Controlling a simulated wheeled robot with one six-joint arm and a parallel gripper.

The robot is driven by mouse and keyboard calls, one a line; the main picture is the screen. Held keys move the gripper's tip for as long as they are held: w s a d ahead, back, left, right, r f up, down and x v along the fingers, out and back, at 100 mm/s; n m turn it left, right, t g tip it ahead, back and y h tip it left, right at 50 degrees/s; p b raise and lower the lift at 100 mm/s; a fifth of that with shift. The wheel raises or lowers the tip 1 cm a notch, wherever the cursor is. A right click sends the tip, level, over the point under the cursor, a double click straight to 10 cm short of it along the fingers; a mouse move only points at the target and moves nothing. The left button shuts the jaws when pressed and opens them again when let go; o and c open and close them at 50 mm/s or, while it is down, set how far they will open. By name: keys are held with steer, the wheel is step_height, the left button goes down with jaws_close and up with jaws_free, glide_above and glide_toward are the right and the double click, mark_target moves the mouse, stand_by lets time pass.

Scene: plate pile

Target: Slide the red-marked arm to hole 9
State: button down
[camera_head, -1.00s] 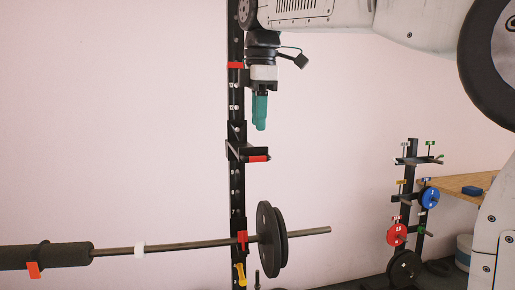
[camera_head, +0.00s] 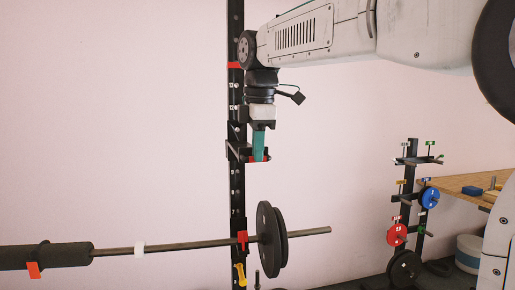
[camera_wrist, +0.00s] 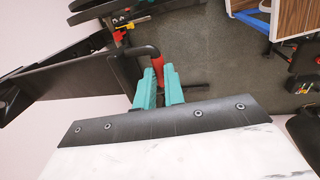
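The red-marked arm (camera_head: 237,155) is a black bracket on the dark upright (camera_head: 237,190), with a red band near its end. In the head view, my gripper's teal fingers (camera_head: 258,146) point down at the red end and cover part of it. In the wrist view, my gripper (camera_wrist: 157,80) has its two teal fingers on either side of the arm's red part (camera_wrist: 157,68). Whether the fingers touch or press on it, I cannot tell. The hole labels on the upright are too small to read.
A barbell (camera_head: 190,246) with black plates (camera_head: 268,238) crosses the upright below the arm. A yellow-handled pin (camera_head: 240,273) hangs beneath it. A plate rack (camera_head: 412,180) with red and blue plates stands at the right, by a wooden table (camera_head: 465,184). The wall area left of the upright is clear.

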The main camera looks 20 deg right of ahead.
step_height(320, 180, down, 16)
steer(key=shift+f, duration=0.25)
stand_by(0.4)
steer(key=shift+s, duration=0.1)
steer(key=c, duration=1.5)
jaws_free()
steer(key=shift+f, duration=0.1)
steer(key=shift+r, duration=0.25)
step_height(320, 180, up, 7)
steer(key=s, duration=0.1)
steer(key=shift+r, duration=0.2)
steer(key=shift+a, duration=0.1)
